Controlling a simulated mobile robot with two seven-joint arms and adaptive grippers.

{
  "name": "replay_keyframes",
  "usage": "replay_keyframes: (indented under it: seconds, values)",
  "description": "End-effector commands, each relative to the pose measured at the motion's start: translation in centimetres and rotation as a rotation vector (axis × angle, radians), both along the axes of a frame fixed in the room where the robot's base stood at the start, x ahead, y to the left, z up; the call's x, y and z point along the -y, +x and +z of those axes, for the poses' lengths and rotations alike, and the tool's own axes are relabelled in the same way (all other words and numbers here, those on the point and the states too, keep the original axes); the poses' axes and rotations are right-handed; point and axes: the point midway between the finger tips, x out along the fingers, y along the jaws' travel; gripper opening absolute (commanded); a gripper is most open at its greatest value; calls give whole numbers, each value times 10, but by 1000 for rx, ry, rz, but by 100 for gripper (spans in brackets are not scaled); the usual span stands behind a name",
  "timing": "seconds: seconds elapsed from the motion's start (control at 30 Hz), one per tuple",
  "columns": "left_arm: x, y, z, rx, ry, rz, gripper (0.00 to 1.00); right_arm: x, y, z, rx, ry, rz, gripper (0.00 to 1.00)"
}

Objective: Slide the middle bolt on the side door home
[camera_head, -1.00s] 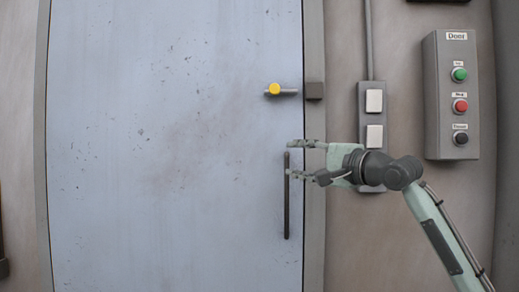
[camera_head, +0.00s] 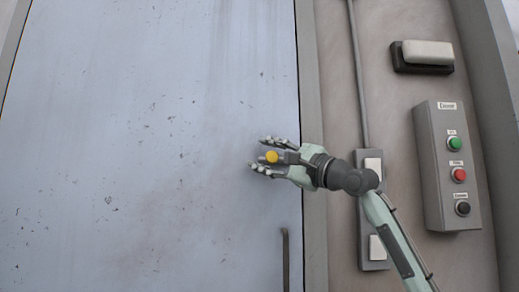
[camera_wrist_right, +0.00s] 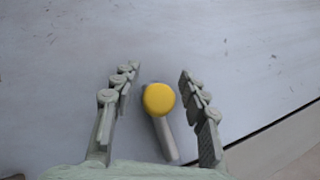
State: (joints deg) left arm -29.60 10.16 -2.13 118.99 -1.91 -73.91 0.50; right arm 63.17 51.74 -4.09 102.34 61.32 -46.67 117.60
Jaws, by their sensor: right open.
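The bolt's round yellow knob (camera_head: 271,157) shows on the pale blue-grey door (camera_head: 150,130), near its right edge. In the right wrist view the knob (camera_wrist_right: 159,99) sits between the two fingers, with the grey bolt bar (camera_wrist_right: 166,139) running from it toward the gripper. My right gripper (camera_head: 262,154) is open around the knob, one finger above and one below. A gap shows on each side of the knob in the wrist view. The gripper hides the bar's right end and the catch on the frame. My left gripper is not in view.
A dark vertical handle (camera_head: 285,258) is on the door below the gripper. Right of the door frame (camera_head: 313,230) are a switch plate (camera_head: 373,210), a control box (camera_head: 448,165) with green, red and black buttons, and a lamp-like fixture (camera_head: 427,54).

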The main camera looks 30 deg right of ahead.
Motion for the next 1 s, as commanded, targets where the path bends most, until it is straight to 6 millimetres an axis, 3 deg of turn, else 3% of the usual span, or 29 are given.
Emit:
replay_keyframes:
  seconds: [0.4,0.77,1.0]
  values:
    - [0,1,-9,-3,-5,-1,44,-4,11,4,1,-2,0,44]
    - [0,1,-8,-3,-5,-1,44,-3,11,4,1,-1,-1,0]
    - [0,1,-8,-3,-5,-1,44,-3,11,4,1,-2,-2,0]
